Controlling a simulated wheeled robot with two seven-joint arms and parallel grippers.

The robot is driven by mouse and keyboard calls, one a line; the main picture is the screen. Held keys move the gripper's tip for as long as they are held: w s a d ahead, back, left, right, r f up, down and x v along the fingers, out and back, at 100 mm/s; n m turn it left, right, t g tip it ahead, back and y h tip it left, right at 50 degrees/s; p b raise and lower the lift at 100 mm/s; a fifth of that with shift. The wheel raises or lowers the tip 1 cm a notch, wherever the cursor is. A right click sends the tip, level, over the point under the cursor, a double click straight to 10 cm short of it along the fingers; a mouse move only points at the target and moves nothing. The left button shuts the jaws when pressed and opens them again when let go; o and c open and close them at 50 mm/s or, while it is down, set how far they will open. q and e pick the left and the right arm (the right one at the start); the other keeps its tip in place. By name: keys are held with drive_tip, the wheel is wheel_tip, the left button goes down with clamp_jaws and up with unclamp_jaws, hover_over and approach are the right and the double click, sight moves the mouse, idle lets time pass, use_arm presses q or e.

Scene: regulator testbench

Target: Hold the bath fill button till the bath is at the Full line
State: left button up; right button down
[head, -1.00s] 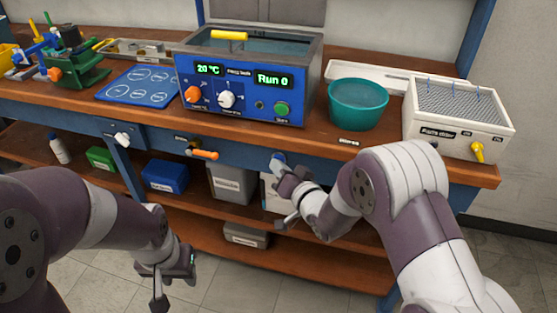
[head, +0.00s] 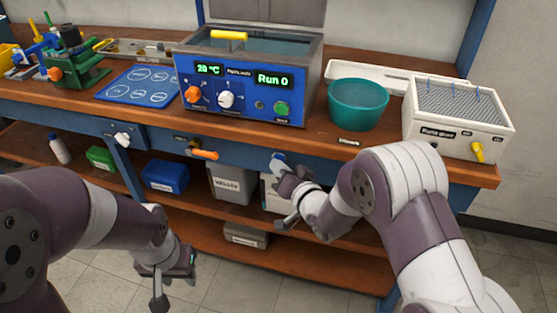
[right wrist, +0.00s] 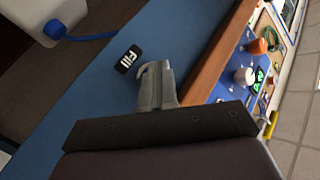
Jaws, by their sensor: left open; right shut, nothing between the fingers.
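The bath (head: 255,95) is a blue-fronted metal tank on the bench, with its lid raised and water (head: 275,46) inside. Its displays read about 20 °C and "Run 0". I cannot make out a Full line. My right gripper (head: 279,162) is shut and empty, its tips at the blue front rail below the bath. In the right wrist view the shut fingers (right wrist: 155,78) meet the rail beside a black "Fill" label (right wrist: 128,59). A pale curved edge shows at the tips; the fill button is mostly hidden, and I cannot tell whether it is pressed. My left gripper (head: 175,279) is open and empty, low in front of the shelves.
An orange-handled valve (head: 205,154) and a white knob (head: 122,139) sit on the front rail. A teal bowl (head: 357,105) and a white perforated-top box (head: 455,130) stand right of the bath. A blue marked mat (head: 138,86) lies left. Bins fill the shelf below.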

drive_tip(key=shift+s+a, duration=0.25)
drive_tip(key=shift+s, duration=0.6)
drive_tip(key=s, duration=0.1)
drive_tip(key=s+a, duration=0.1)
drive_tip(key=s, duration=0.2)
drive_tip(key=shift+s+a+p, duration=0.3)
drive_tip(key=shift+s+p, duration=0.05)
